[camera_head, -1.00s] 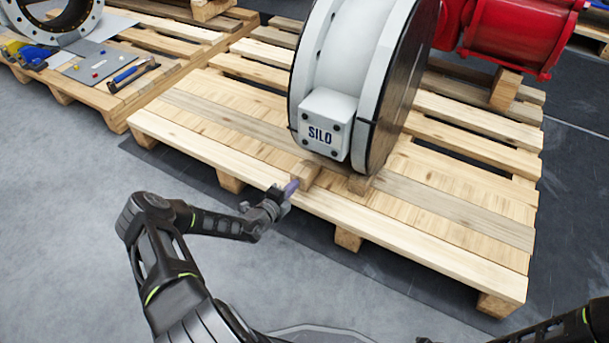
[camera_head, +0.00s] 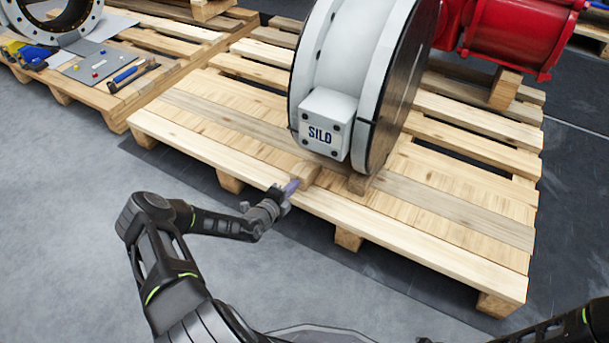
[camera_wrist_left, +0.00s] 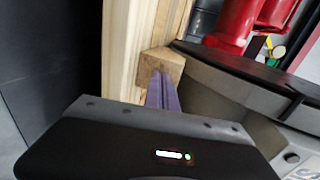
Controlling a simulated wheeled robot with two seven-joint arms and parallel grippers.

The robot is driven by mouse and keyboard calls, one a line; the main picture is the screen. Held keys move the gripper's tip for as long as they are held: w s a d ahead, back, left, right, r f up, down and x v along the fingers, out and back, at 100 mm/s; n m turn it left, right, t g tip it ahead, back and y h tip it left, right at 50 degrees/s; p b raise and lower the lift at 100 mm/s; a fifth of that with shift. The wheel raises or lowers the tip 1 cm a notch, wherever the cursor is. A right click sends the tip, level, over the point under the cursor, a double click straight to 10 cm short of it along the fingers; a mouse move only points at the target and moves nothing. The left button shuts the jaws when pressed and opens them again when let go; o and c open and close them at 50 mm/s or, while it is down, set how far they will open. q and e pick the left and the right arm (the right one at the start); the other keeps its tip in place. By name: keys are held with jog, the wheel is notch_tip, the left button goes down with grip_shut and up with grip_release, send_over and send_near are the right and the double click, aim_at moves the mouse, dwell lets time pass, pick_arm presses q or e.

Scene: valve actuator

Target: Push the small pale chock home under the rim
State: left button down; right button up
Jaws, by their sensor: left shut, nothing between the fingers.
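The small pale wooden chock (camera_head: 308,173) sits on the pallet, at the foot of the white round valve body marked SILO. The rim (camera_head: 374,130) of that body stands on edge just behind it; whether they touch I cannot tell. My left gripper (camera_head: 292,186) is shut and empty, its purple fingers pointing at the chock's near side. In the left wrist view the purple fingertips (camera_wrist_left: 160,86) are right at the chock (camera_wrist_left: 160,66), seemingly against it. A second wooden block (camera_head: 358,184) sits under the rim to the right. My right gripper is out of view.
The slatted pallet (camera_head: 440,235) carries the valve, with a red actuator (camera_head: 510,35) at the back right. A second pallet at the left holds tools, including a hammer (camera_head: 132,77). The grey floor in front of the pallet is clear.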

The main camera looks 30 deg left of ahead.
aim_at(298, 178)
pick_arm(q)
jog(key=shift+w, duration=0.45)
jog(key=shift+r+b+x, duration=0.25)
jog(key=shift+b+x, duration=0.3)
jog(key=shift+x, duration=0.5)
jog(key=shift+r+b+x, duration=0.25)
jog(key=shift+b+x, duration=0.3)
jog(key=shift+x, duration=0.5)
jog(key=shift+r+b+x, duration=0.25)
jog(key=shift+b+x, duration=0.3)
jog(key=shift+x, duration=0.5)
jog(key=shift+w, duration=0.3)
jog(key=shift+w, duration=0.1)
